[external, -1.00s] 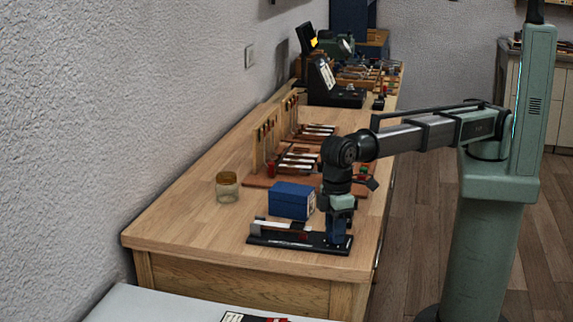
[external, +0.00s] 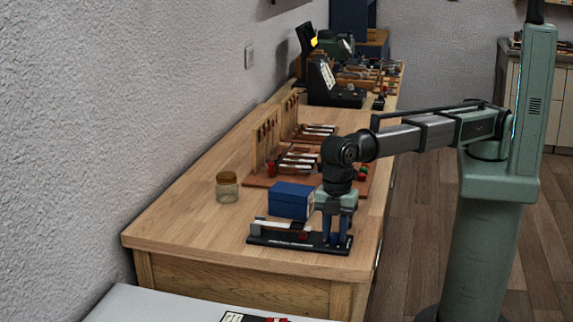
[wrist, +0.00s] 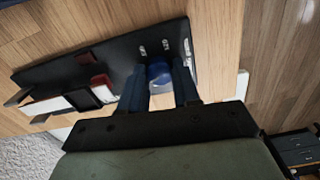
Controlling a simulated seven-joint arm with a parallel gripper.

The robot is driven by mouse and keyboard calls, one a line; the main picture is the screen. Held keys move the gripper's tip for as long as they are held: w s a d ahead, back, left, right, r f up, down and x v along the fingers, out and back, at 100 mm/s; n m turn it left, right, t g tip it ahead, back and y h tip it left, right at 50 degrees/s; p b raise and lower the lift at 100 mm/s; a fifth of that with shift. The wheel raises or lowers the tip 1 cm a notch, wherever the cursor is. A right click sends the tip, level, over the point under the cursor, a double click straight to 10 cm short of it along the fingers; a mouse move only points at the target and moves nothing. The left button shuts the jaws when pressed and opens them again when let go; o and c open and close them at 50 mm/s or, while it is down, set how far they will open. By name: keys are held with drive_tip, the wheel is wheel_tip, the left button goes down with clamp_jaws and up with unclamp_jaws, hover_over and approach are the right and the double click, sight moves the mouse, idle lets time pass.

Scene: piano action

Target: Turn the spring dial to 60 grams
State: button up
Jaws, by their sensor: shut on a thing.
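The spring dial fixture is a black base plate (external: 290,243) on the near end of the bench; it also shows in the wrist view (wrist: 85,62). In the wrist view a round blue dial knob (wrist: 159,72) sits near the plate's right end. My gripper (wrist: 160,82) has its two dark blue fingers on either side of this knob, shut on it. Small white markings (wrist: 154,48) lie on the plate beyond the knob, too small to read surely. A pointer is not visible. In the external view my gripper (external: 336,238) points down at the plate's right end.
A blue box (external: 290,201) stands just behind the plate, close to my gripper. A glass jar (external: 227,187) is at left. Wooden racks with key parts (external: 266,140) stand farther back. The bench's near left surface is clear.

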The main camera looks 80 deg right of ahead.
sight(334, 233)
drive_tip(key=n, duration=0.6)
drive_tip(key=shift+n, duration=0.3)
idle(0.5)
drive_tip(key=o, duration=1.1)
drive_tip(key=shift+c, duration=0.2)
drive_tip(key=shift+r, duration=0.1)
wheel_tip(334, 233, up, 14)
drive_tip(key=shift+f, duration=0.2)
